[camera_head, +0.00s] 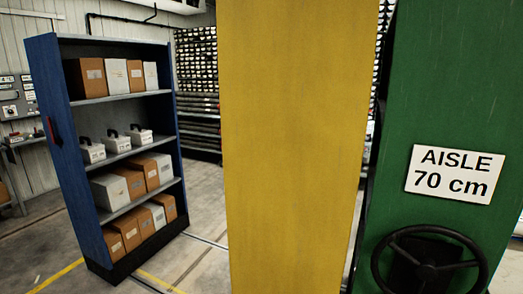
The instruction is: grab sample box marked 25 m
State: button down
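A blue shelf unit (52,150) stands at the left with boxes on several levels. Brown boxes and white boxes stand on its top shelf, such as a brown box (90,77) and a white box (117,76). More brown and white boxes, such as a white box (110,192), stand on the lower shelves. Any marks on them are too small to read, so I cannot tell which is marked 25 m. My gripper is not in view.
A yellow panel (295,150) stands close in the middle and hides what is behind it. A green unit (480,95) at the right bears a sign (453,174) reading "AISLE 70 cm" and a black handwheel (430,262). Floor (205,262) shows between blue shelf and yellow panel.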

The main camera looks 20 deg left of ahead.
aim_at(92, 153)
jog(key=u, duration=1.65)
